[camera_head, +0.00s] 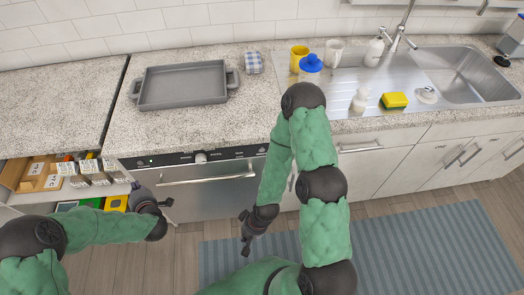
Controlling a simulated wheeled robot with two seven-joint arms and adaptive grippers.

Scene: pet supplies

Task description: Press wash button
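The dishwasher (212,193) stands under the counter, its silver door shut and its long handle (207,178) across the upper part. Its dark control panel (228,153) runs along the top edge, with a light knob (200,157) near the middle. Single buttons are too small to tell apart, so I cannot pick out the wash button. My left gripper (167,205) is just left of the dishwasher door, beside the open drawer. My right gripper (244,242) hangs low in front of the dishwasher's right side, below the handle. Both grippers are too small to read as open or shut.
An open drawer (118,188) with boxes juts out at the left. The counter holds a grey tray (182,85), a yellow mug (298,58), a blue-lidded container (311,65) and a yellow sponge (394,100) near the sink (462,75). A striped rug (425,250) lies on the floor.

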